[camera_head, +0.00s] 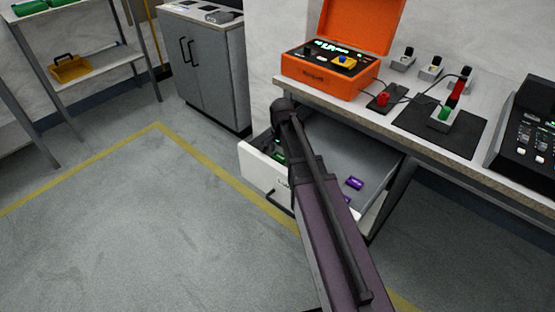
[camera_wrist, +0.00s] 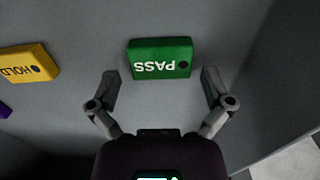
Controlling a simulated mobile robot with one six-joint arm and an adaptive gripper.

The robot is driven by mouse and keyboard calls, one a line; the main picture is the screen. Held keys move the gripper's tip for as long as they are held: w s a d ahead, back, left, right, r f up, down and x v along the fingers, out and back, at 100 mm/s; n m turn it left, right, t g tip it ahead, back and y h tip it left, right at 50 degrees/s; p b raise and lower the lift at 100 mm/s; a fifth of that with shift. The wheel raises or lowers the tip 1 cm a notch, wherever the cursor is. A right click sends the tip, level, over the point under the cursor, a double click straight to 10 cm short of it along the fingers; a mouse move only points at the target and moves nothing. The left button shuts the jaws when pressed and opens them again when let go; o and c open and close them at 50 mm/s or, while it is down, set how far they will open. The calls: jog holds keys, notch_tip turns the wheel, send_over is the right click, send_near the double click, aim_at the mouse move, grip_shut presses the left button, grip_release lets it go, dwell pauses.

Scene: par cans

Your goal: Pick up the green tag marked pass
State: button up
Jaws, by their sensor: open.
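The green tag marked PASS (camera_wrist: 161,48) lies flat on the grey drawer floor in the wrist view, its lettering upside down. My gripper (camera_wrist: 161,85) is open and empty, with one finger on each side of the tag's near edge. The fingertips look close to the tag, but I cannot tell how high they are above it. In the head view my arm reaches into the open drawer (camera_head: 262,167) and hides much of its left part, including the fingers.
A yellow tag marked HOLD (camera_wrist: 28,64) lies left of the green one, with a purple edge (camera_wrist: 4,110) beyond it. A purple tag (camera_head: 354,183) lies further right in the drawer. The workbench (camera_head: 395,125) with an orange case (camera_head: 317,84) overhangs the drawer's back.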

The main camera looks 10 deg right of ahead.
aim_at(281, 155)
jog(key=c, duration=0.8)
jog(key=shift+r, duration=0.1)
notch_tip(281, 155, up, 10)
jog(key=p, duration=1)
dwell(0.5)
